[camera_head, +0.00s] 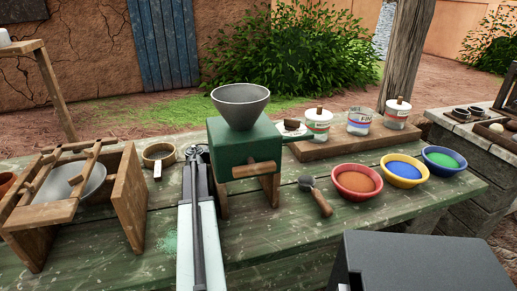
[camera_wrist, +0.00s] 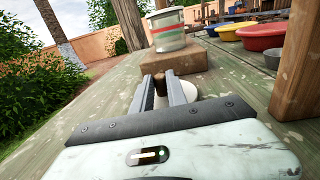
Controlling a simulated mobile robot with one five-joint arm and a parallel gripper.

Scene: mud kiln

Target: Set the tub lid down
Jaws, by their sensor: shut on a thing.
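My gripper (camera_wrist: 166,80) is shut on the brown knob of the pale tub lid (camera_wrist: 184,91) in the wrist view. The fingers hide part of the lid. In the head view the lid (camera_head: 291,131) shows just right of the green grinder, which hides most of my gripper. The lid is near the left end of the wooden board (camera_head: 345,143). I cannot tell whether it touches anything below. A green-striped tub (camera_head: 318,124) and a red-striped tub (camera_head: 397,113) wear lids with brown knobs. The blue-striped tub (camera_head: 359,122) between them looks open.
The green grinder (camera_head: 240,150) with a grey hopper stands mid-table. Red (camera_head: 357,192), yellow (camera_head: 403,182) and blue (camera_head: 444,170) bowls of pigment sit at right, with a scoop (camera_head: 317,196) near them. A wooden frame with a bowl (camera_head: 85,183) stands at left.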

